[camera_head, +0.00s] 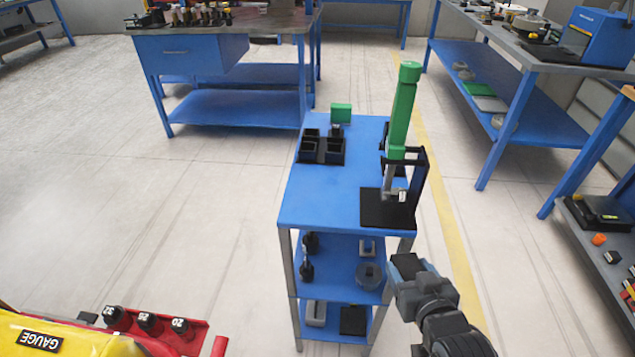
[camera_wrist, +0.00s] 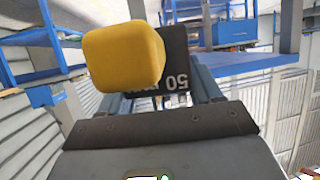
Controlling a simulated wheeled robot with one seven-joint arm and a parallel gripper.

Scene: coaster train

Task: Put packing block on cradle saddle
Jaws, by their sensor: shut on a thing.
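My gripper (camera_head: 410,272) is at the lower right of the head view, just right of the blue cart. It is shut on a black block (camera_wrist: 175,62) marked 50, which I take to be the packing block. A yellow rounded piece (camera_wrist: 124,57) sits against the black block in the wrist view; I cannot tell whether they are joined. In the head view the block shows as a small dark slab (camera_head: 407,264). I cannot identify the cradle saddle for sure. A black stand (camera_head: 386,208) with a green lever (camera_head: 402,110) stands on the cart's top.
The blue cart (camera_head: 305,208) also bears black bins (camera_head: 311,156) and a green block (camera_head: 341,112); small parts are on its lower shelves. A red rack (camera_head: 150,325) and yellow gauge box (camera_head: 50,338) are at lower left. Blue workbenches surround open floor.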

